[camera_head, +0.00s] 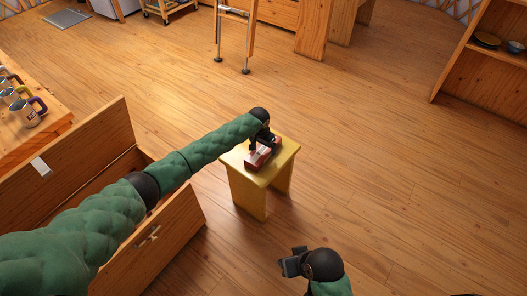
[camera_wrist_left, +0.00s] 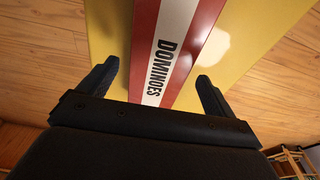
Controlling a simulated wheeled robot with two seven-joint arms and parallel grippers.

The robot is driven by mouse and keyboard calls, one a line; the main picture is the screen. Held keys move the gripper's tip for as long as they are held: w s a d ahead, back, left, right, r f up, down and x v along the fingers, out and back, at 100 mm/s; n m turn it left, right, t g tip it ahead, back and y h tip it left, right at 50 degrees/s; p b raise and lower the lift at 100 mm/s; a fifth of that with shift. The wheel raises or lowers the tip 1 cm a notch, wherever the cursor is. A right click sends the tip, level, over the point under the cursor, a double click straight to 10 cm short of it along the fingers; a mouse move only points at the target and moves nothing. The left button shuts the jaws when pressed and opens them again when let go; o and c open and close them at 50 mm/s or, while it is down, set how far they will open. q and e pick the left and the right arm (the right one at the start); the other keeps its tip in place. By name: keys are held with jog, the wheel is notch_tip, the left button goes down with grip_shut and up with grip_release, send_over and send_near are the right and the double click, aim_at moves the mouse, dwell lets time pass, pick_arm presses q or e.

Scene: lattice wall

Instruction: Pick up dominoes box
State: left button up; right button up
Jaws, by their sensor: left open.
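The dominoes box (camera_head: 259,157) is red with a white stripe and lies on a small yellow stool (camera_head: 247,190). In the left wrist view the box (camera_wrist_left: 172,50) shows the word DOMINOES, and its near end lies between the finger lines. My left gripper (camera_head: 263,143) is right above the box. In the left wrist view its two fingers (camera_wrist_left: 158,85) are spread wide, one on each side of the box, with gaps to it. My right gripper (camera_head: 291,262) is at the bottom of the head view, away from the stool; its jaw opening is unclear.
An open wooden chest (camera_head: 172,235) stands left of the stool, under my left arm. A wooden table with mugs (camera_head: 30,112) is at the far left. A shelf (camera_head: 480,85) stands at the right. The floor (camera_head: 400,190) right of the stool is clear.

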pick_arm(q)
jog(key=shift+w+d+f, duration=0.1)
jog(key=shift+w+f, duration=0.05)
jog(key=shift+f, duration=1.2)
jog(key=c, duration=1.1)
jog(key=shift+c, duration=0.8)
jog(key=shift+r, duration=0.1)
